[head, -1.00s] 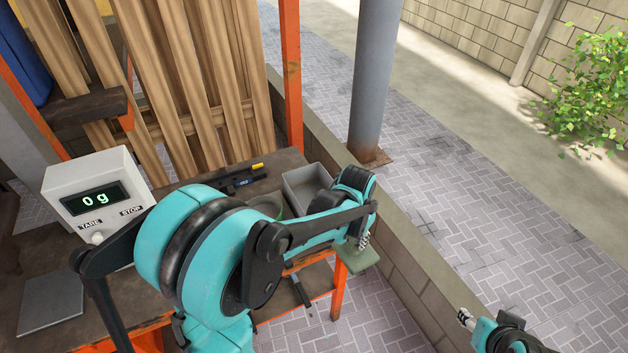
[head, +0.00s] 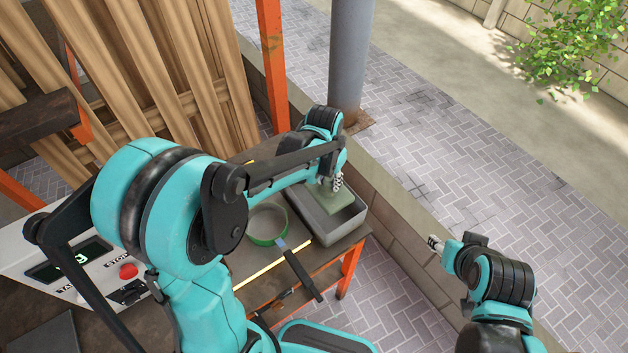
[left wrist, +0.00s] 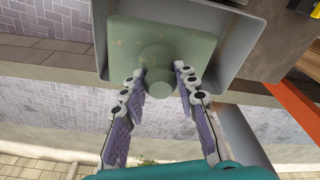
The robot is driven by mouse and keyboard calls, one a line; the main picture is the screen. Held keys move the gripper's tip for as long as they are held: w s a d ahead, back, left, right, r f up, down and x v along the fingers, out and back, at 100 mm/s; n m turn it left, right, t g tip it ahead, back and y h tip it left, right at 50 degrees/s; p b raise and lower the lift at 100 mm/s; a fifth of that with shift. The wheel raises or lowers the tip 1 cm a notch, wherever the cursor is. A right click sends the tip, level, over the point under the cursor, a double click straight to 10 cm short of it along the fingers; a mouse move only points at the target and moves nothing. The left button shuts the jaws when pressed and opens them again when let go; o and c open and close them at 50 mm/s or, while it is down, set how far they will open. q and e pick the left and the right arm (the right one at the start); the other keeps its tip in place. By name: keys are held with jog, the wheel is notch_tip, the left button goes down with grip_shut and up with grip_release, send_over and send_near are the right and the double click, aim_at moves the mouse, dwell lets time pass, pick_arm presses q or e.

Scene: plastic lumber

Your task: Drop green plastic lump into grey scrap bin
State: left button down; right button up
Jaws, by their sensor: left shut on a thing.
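The green plastic lump (head: 331,199) is a dull grey-green block with a round knob. My left gripper (head: 337,183) is shut on it, and the left wrist view shows both fingers (left wrist: 161,79) on either side of the knob of the lump (left wrist: 190,44). The grey scrap bin (head: 342,231) is an open rectangular tray on the table's far right corner. The lump is over the bin's opening; its exact height above the floor of the bin is unclear. The bin's rim (left wrist: 247,45) shows behind the lump. My right gripper (head: 436,244) is off to the right, away from the table, its jaws too small to judge.
A round green-rimmed pan (head: 266,224) with a dark handle (head: 302,275) lies left of the bin. Wooden boards (head: 170,80), an orange post (head: 272,60) and a low wall (head: 390,210) are behind.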

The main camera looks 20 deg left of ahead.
aim_at(330, 191)
pick_arm(q)
jog(key=f, duration=0.1)
jog(key=f+b, duration=0.1)
jog(key=f, duration=0.3)
jog(key=shift+s+d, duration=0.15)
jog(key=shift+d, duration=0.1)
jog(key=shift+a+f+b, duration=0.1)
jog(key=shift+f+b, duration=0.2)
jog(key=shift+f, duration=0.3)
notch_tip(330, 191, down, 3)
jog(key=shift+f+b, duration=0.1)
jog(key=shift+b, duration=0.4)
jog(key=shift+f, duration=0.15)
jog(key=shift+f+b, duration=0.5)
jog(key=shift+b, duration=0.1)
jog(key=c, duration=1.2)
grip_release()
jog(key=shift+o, duration=0.2)
